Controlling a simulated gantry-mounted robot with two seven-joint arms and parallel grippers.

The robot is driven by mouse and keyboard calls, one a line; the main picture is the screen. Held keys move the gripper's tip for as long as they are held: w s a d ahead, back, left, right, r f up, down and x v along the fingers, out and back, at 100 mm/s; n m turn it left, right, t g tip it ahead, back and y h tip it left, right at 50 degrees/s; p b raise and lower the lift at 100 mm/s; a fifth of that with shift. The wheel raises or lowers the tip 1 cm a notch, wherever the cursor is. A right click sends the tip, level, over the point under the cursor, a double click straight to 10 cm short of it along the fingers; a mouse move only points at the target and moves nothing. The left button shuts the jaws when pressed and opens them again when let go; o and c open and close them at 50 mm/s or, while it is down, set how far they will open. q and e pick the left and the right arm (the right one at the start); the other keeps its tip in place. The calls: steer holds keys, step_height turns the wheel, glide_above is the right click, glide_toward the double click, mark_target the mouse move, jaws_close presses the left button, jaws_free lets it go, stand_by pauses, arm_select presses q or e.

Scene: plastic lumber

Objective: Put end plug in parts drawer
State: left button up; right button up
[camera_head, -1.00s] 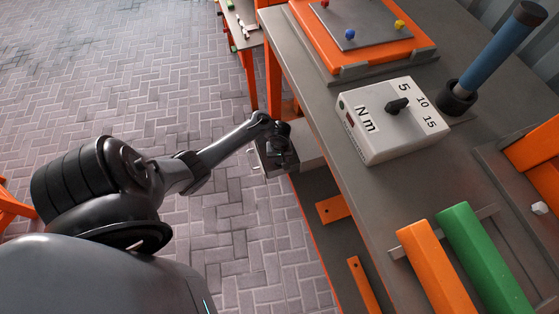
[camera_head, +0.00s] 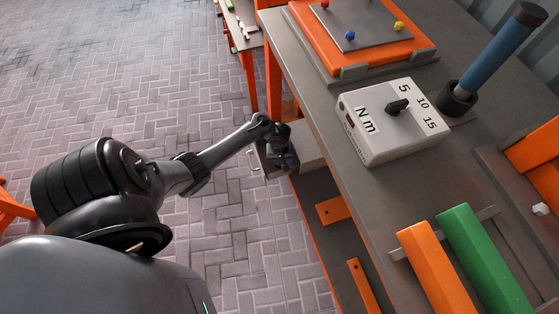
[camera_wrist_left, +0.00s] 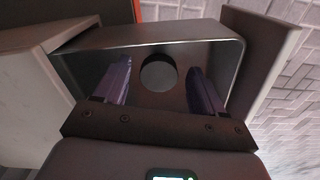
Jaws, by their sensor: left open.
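The parts drawer (camera_wrist_left: 241,60) is a grey open box; in the head view the drawer (camera_head: 264,158) sticks out from under the bench. My left gripper (camera_wrist_left: 157,90) reaches into it with its two fingers apart. A dark round end plug (camera_wrist_left: 158,73) lies inside the drawer, between and slightly beyond the fingers, and no finger touches it visibly. In the head view my left gripper (camera_head: 284,160) is over the drawer and hides most of its inside. My right gripper is in neither view.
The bench top (camera_head: 330,135) is beside the drawer, on its right. It carries a white torque box (camera_head: 392,120), a blue-handled tool (camera_head: 493,55), and an orange bar (camera_head: 437,268) and a green bar (camera_head: 485,258). The brick floor (camera_head: 200,110) to the left is clear.

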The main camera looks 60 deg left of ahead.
mark_target(280, 163)
arm_select(q)
step_height(280, 163, up, 7)
steer(key=p, duration=0.5)
steer(key=shift+f+p, duration=0.2)
steer(key=shift+p, duration=0.15)
steer(key=shift+r+p, duration=0.3)
steer(key=shift+d+r+m, duration=0.2)
steer(key=shift+r+m, duration=0.05)
steer(key=shift+m, duration=0.05)
steer(key=s+d+r+m+t, duration=0.1)
steer(key=s+d+r+m, duration=0.2)
steer(key=d+r+m, duration=0.2)
steer(key=s+d+r+m+t, duration=0.1)
steer(key=s+d+r+m, duration=0.3)
steer(key=d+r, duration=0.5)
steer(key=s+d+r+m+t, duration=0.1)
steer(key=s+d+r+m, duration=0.3)
steer(key=d+r, duration=0.3)
steer(key=shift+s+d+r+m+t, duration=0.25)
steer(key=shift+d+m+t, duration=0.05)
steer(key=shift+d+m, duration=0.55)
